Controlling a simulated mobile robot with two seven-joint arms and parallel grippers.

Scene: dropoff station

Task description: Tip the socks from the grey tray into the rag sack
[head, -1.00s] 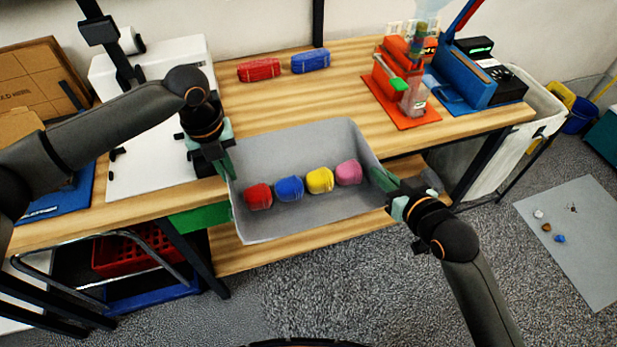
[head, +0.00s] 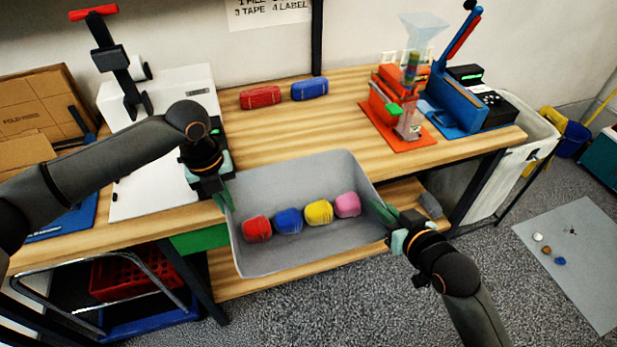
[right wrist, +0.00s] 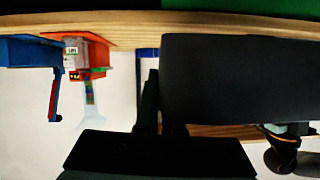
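The grey tray (head: 285,258) is held in front of the table, overlapping its front edge. In it lie a red sock bundle (head: 256,228), a blue one (head: 288,221), a yellow one (head: 318,212) and a pink one (head: 347,205) in a row. My left gripper (head: 226,192) is shut on the tray's left rim. My right gripper (head: 385,213) is shut on its right rim; the exact finger contact is hard to see. A white sack (head: 505,178) in a frame, apparently the rag sack, stands at the table's right end. A dark surface fills much of the right wrist view.
The wooden table (head: 300,135) bears a red roll (head: 260,97) and a blue roll (head: 310,89) at the back. An orange device (head: 395,112) and a blue press (head: 455,103) stand at its right.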

